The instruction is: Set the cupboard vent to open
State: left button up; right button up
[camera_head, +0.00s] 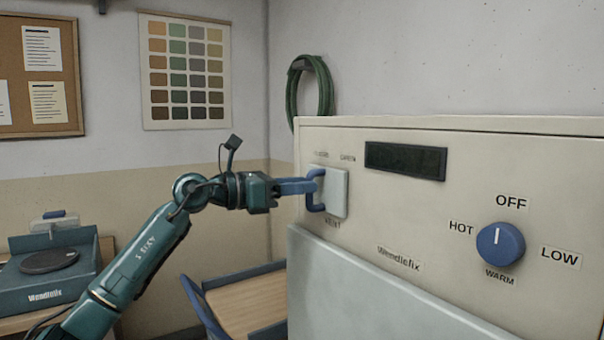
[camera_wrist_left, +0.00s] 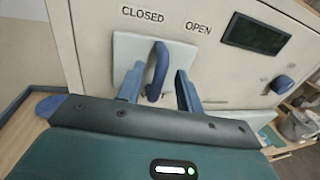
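My left gripper (camera_head: 309,185) is at the handle. In the left wrist view its fingers (camera_wrist_left: 159,88) are apart, one on each side of the handle, with gaps showing. My right gripper is not in view.
The same panel has a dark display (camera_head: 405,161) and a blue knob (camera_head: 500,245) pointing to OFF. A pale door (camera_head: 370,290) is below. A teal Wendlefix device (camera_head: 50,275) is far left.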

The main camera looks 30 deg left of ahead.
pick_arm(q)
jog(key=shift+w+d, duration=0.3)
jog(key=shift+w, duration=0.15)
grip_shut()
dwell(0.4)
